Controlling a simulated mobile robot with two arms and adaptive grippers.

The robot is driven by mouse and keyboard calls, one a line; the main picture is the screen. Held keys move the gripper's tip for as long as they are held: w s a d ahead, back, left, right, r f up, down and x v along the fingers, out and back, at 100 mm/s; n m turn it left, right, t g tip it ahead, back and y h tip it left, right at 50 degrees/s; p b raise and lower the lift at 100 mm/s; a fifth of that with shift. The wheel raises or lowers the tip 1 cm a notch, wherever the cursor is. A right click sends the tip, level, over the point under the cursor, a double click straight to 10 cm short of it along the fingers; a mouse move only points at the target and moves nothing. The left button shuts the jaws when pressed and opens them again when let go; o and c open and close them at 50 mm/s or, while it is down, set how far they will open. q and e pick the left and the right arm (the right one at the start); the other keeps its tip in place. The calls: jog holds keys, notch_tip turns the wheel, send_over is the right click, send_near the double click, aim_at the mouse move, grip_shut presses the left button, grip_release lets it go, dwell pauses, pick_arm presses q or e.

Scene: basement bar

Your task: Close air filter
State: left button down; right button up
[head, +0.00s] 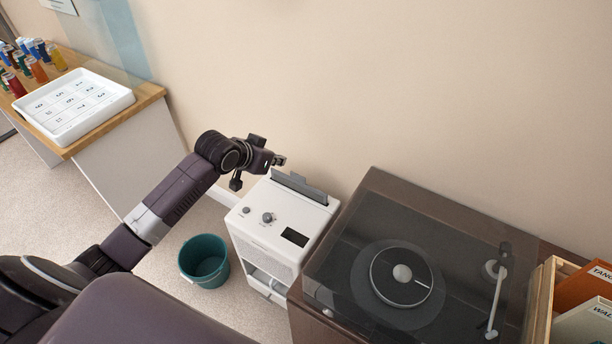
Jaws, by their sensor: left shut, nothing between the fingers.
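The air filter unit (262,232) is a white box-shaped appliance standing on the floor against the wall, left of the record-player cabinet. Its top has a round knob, a small button and a dark display. A grey flap (299,187) stands raised along the rear edge of its top. An opening with a shelf-like part shows low on its front. My left gripper (277,161) is shut and empty, just behind and left of the flap, near the wall. I cannot tell whether it touches the flap. My right gripper is not in view.
A teal bucket (204,262) stands on the carpet left of the unit. A turntable (368,308) under a clear cover sits on the brown cabinet close on the right, beside a wooden record crate (541,304).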

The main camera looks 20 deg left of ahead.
pick_arm(q)
jog(key=w+f, duration=0.7)
jog(key=f, duration=0.4)
jog(key=shift+d, duration=0.35)
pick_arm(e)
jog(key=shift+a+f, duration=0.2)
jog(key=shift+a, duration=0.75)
